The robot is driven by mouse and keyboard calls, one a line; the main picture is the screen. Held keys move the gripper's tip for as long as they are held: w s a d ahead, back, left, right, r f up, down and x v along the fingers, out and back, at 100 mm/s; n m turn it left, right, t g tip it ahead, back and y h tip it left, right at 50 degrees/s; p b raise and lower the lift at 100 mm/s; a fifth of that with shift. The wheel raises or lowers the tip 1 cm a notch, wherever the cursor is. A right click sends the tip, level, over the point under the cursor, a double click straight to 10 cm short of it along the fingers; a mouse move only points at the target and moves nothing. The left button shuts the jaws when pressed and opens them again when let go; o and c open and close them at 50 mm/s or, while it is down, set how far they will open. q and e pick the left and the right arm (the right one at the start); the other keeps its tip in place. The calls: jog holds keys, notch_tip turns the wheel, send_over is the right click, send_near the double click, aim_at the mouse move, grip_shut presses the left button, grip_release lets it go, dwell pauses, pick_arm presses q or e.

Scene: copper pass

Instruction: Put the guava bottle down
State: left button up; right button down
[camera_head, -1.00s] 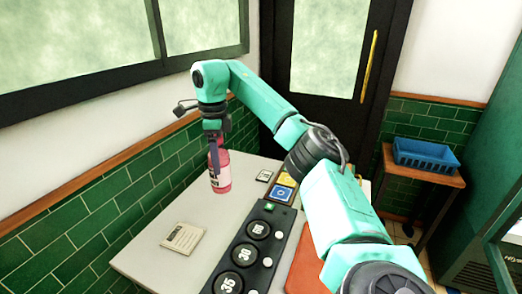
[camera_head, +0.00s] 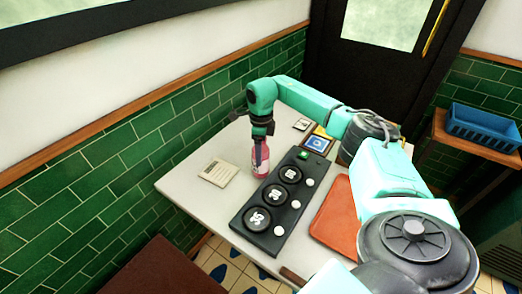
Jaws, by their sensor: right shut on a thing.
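The guava bottle (camera_head: 260,164), pink with a pale label, is upright at the table, just left of the black panel. My right gripper (camera_head: 261,147) points down around its upper part and is shut on it. The fingers hide part of the bottle's top and neck. I cannot tell whether the bottle's base touches the white table (camera_head: 185,182). My left gripper is not in view.
A black panel (camera_head: 265,218) with numbered discs lies beside the bottle. A card (camera_head: 218,173) lies to the left, and an orange board (camera_head: 338,214) to the right. A blue basket (camera_head: 484,130) stands on a side shelf. Green tiled wall borders the table.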

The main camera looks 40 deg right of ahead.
grip_release()
jog(key=shift+r, duration=0.1)
